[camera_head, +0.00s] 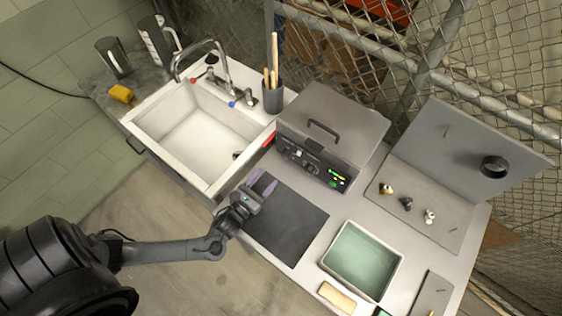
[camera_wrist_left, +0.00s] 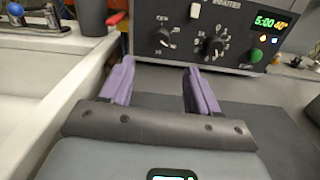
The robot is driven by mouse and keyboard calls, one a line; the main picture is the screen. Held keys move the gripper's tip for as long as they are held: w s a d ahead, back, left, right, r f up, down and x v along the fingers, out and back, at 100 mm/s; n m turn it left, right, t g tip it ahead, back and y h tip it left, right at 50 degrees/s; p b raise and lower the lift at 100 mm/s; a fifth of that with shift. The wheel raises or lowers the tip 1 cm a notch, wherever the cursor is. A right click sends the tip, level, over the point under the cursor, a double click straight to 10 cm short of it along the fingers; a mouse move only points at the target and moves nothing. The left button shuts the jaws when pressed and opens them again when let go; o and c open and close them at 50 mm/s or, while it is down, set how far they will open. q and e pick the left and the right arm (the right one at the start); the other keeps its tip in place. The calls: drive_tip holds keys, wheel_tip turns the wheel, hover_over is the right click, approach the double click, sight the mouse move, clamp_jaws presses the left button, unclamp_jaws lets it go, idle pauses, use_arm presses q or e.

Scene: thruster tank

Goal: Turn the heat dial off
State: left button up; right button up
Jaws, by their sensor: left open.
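A grey tank unit (camera_head: 330,112) with a handled lid stands on the counter. Its dark front panel shows in the left wrist view (camera_wrist_left: 190,35). It carries a left dial (camera_wrist_left: 166,38), a right dial (camera_wrist_left: 215,47) with a ring of marks, a lit display (camera_wrist_left: 270,20) and a green button (camera_wrist_left: 256,55). I cannot read which dial is the heat dial. My left gripper (camera_head: 263,184) is open and empty, with purple fingers. It is over the dark mat, in front of the panel and apart from it. In the wrist view the fingers (camera_wrist_left: 160,88) point toward the dials. My right gripper is not in view.
A dark mat (camera_head: 292,222) lies in front of the unit. A white sink (camera_head: 200,140) with a faucet is to the left. A tray of greenish liquid (camera_head: 362,262) is to the right. A cup of wooden tools (camera_head: 272,97) stands behind.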

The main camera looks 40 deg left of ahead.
sight(284, 157)
use_arm(q)
drive_tip(key=w, duration=1)
drive_tip(key=shift+a, duration=0.4)
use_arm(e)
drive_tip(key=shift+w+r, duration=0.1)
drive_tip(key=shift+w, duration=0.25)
use_arm(q)
drive_tip(key=c, duration=1)
drive_tip(key=shift+c, duration=0.2)
